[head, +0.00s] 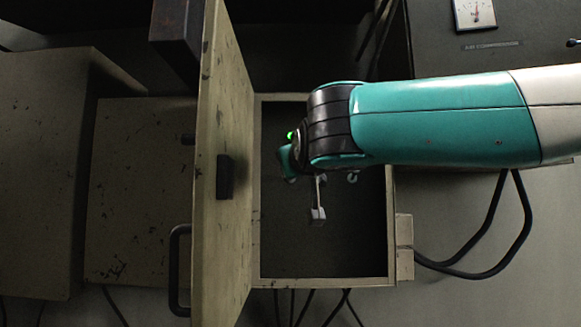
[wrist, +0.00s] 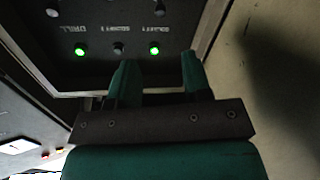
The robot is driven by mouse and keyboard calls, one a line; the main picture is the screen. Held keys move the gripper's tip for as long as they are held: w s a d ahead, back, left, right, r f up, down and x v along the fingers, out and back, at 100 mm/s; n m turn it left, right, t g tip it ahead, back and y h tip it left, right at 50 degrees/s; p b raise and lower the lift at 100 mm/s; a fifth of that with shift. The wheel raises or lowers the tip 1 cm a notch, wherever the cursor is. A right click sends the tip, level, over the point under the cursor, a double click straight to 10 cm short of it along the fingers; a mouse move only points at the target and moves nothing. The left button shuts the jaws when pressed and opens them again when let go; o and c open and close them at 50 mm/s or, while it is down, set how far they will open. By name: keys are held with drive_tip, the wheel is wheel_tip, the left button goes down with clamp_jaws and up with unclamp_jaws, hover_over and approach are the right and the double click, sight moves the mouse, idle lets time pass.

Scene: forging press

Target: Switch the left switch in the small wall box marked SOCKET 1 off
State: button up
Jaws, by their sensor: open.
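The open wall box (head: 325,282) is in the middle of the head view, its door (head: 232,120) swung out to the left. In the wrist view its dark panel holds a row of lamps: a lit green lamp (wrist: 80,50) at left, a dark lamp (wrist: 118,48) in the middle and a lit green lamp (wrist: 155,50) at right. Small labels beside them are turned and blurred; one seems to read DRILL. Pale knob-like parts, perhaps switches, show at the top edge (wrist: 160,10). My gripper (wrist: 158,63) is open and empty, its teal fingers pointing toward the panel. My arm hides much of the box's upper part.
The door has a black handle (head: 178,270) and stands close beside my wrist. Another closed cabinet (head: 137,190) is at left. A gauge (head: 474,13) on a dark unit is at top right.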

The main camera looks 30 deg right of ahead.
drive_tip(key=shift+p+x, duration=3.3)
drive_tip(key=shift+x, duration=3.8)
drive_tip(key=shift+a, duration=0.1)
drive_tip(key=shift+c, duration=0.3)
clamp_jaws()
